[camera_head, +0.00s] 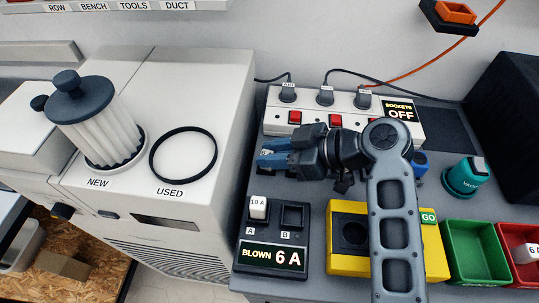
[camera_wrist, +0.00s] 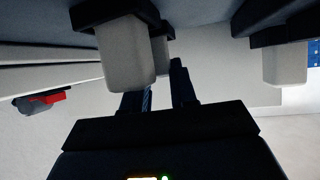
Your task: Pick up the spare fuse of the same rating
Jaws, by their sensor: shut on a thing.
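My gripper (camera_head: 266,153) is shut on a small pale fuse (camera_head: 264,152), mostly hidden between its blue fingertips, above the back of the dark fuse block (camera_head: 304,238). The fuse block's display reads "BLOWN 6 A". A white fuse marked "10 A" (camera_head: 258,207) stands in position A. Position B (camera_head: 292,216) looks empty. In the wrist view, a pale block (camera_wrist: 125,58) with a dark collar overlaps the fingers, and another pale block (camera_wrist: 285,63) is at the right; I cannot read a rating on either.
A power strip (camera_head: 275,117) with several plugs and a sign reading "SOCKETS OFF" lies behind my gripper. A yellow box (camera_head: 338,265), a green bin (camera_head: 472,262) and a red bin (camera_head: 505,236) with a "6 A" item (camera_head: 530,250) stand to the right.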

